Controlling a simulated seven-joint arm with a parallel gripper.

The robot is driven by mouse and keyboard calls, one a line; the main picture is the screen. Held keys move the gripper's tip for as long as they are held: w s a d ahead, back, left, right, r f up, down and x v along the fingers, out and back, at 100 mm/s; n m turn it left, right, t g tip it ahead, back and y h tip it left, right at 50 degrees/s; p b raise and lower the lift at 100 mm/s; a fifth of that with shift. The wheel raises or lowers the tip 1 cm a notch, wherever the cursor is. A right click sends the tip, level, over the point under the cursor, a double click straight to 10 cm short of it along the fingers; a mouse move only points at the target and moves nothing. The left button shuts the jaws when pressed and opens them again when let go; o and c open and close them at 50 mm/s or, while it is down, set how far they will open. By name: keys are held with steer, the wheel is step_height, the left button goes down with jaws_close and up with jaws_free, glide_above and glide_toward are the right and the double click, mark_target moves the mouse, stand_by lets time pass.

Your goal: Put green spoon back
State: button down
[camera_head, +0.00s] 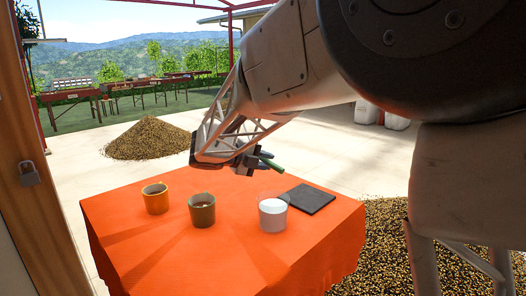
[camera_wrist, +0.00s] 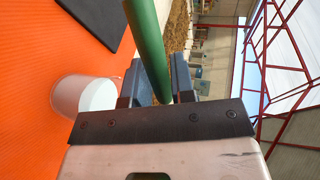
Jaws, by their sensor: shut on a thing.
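The green spoon (camera_wrist: 147,45) is held between the two fingers of my gripper (camera_wrist: 155,85), which is shut on its handle. In the head view, the green handle (camera_head: 273,166) sticks out to the right of my gripper (camera_head: 255,163), above the back of the orange table. The spoon's other end cannot be made out. A white cup (camera_head: 273,214) stands on the table below and in front of my gripper; it also shows in the wrist view (camera_wrist: 88,95). A dark green cup (camera_head: 202,211) with brown contents and an orange cup (camera_head: 156,198) stand to its left.
A dark flat slab (camera_head: 305,198) lies on the orange-covered table (camera_head: 150,250), right of the white cup. The front of the table is clear. Heaps of beans (camera_head: 147,139) lie on the floor behind and to the right. A wooden post stands at the left.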

steer(key=shift+d, duration=0.1)
steer(key=shift+d+f+m+g+y, duration=0.35)
steer(key=shift+m+g, duration=0.35)
steer(key=shift+g, duration=0.3)
steer(key=shift+s+d+f+m+g+y, duration=0.15)
steer(key=shift+d+m+g+y, duration=0.1)
steer(key=shift+m+g+y, duration=0.55)
steer(key=shift+d+f+m+g+y, duration=0.15)
steer(key=shift+m+g+y, duration=0.3)
steer(key=shift+g, duration=0.25)
steer(key=shift+m+g+y, duration=0.55)
steer(key=shift+g+y, duration=0.05)
steer(key=shift+y, duration=0.3)
steer(key=shift+a+m+g+y, duration=0.3)
steer(key=shift+a+m+y, duration=0.1)
steer(key=shift+m+y, duration=0.4)
steer(key=shift+a+r+m+y, duration=0.2)
steer(key=shift+m+y, duration=0.1)
steer(key=shift+y, duration=0.2)
steer(key=shift+a+r+m+y, duration=0.15)
steer(key=shift+m+y, duration=0.15)
steer(key=shift+y, duration=0.2)
steer(key=shift+w+a+r+m+y, duration=0.2)
steer(key=shift+a+r+m+y, duration=0.15)
steer(key=shift+a+m+y, duration=0.15)
steer(key=shift+w+a+r+m+y, duration=0.2)
steer(key=shift+a+r+m+y, duration=0.15)
steer(key=shift+y, duration=0.25)
